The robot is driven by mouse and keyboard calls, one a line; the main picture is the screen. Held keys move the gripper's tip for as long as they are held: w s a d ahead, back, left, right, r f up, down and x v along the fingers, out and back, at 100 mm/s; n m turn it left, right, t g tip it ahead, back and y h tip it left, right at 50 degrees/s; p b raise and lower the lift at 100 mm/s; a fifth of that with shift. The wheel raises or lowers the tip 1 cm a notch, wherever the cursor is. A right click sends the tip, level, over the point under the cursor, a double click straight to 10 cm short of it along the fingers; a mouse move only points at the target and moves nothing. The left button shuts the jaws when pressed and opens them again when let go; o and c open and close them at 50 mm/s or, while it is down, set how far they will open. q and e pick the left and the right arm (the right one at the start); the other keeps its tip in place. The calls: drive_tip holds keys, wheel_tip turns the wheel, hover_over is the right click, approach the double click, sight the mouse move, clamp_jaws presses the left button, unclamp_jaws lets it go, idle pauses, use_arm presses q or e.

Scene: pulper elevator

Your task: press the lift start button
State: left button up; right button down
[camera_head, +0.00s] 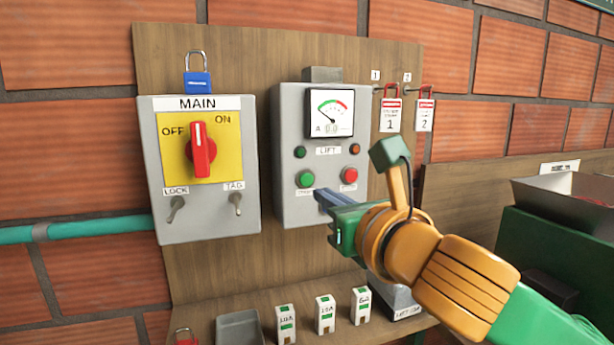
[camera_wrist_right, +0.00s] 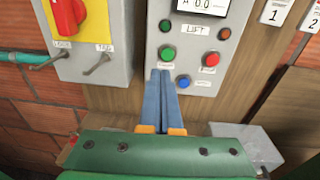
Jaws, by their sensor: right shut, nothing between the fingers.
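The grey lift panel (camera_head: 288,130) hangs on a wooden board and has a dial above a "LIFT" label. Its green button (camera_head: 305,179) is at the lower left and its red button (camera_head: 350,174) to the right. In the right wrist view the green button (camera_wrist_right: 165,53) sits just above my fingertips, and a blue button (camera_wrist_right: 184,81) shows lower, right beside the fingers. My right gripper (camera_head: 322,198) is shut and empty, its blue fingertips pointing at the panel just below the green button. I cannot tell whether they touch the panel. My left gripper is out of view.
A grey main switch box (camera_head: 200,215) with a red knob hangs left of the panel. Red lockout tags (camera_head: 391,114) hang at the upper right. A shelf (camera_head: 215,305) below holds a tray and several small white blocks. A green machine (camera_head: 560,250) stands at right.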

sight(306, 180)
drive_tip(key=p+x, duration=0.3)
drive_tip(key=x, duration=0.4)
drive_tip(key=shift+w+r, duration=0.1)
drive_tip(key=shift+w, duration=0.3)
drive_tip(key=shift+w+a+f, duration=0.2)
drive_tip(key=shift+w, duration=0.15)
